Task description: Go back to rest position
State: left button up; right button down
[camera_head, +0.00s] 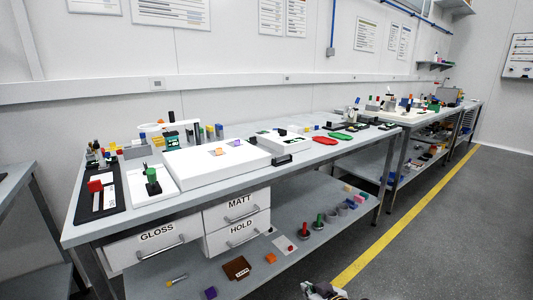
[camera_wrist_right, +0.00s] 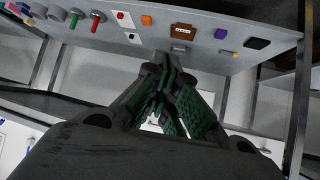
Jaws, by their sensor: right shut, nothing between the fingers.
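My right gripper (camera_head: 322,290) shows only in part at the bottom edge of the head view, in front of the workbench and over the grey floor. In the right wrist view my right gripper (camera_wrist_right: 167,72) has its dark fingers with green pads together and nothing between them. It is apart from the bench and its lower shelf. My left gripper is in neither view.
The long workbench (camera_head: 330,155) carries a white light box (camera_head: 215,165) and several small parts. Drawers marked GLOSS (camera_head: 155,240), MATT and HOLD hang below it. Small items lie on the lower shelf (camera_head: 330,195). Floor near the yellow line (camera_head: 400,220) is clear.

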pick_arm(q)
jog(key=shift+p, duration=0.4)
pick_arm(e)
jog(key=s+d+f+m+g, duration=0.1)
jog(key=s+f+g, duration=0.3)
jog(key=s+f, duration=1.1)
jog(key=s+m, duration=0.1)
jog(key=s, duration=0.3)
jog(key=shift+s+d+f+g+h, duration=0.25)
jog(key=shift+d+f+g+h, duration=0.05)
jog(key=shift+f+g, duration=0.1)
pick_arm(q)
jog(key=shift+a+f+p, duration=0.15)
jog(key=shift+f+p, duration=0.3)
jog(key=shift+p, duration=0.6)
pick_arm(e)
jog(key=shift+d+f, duration=0.1)
jog(key=shift+f, duration=0.3)
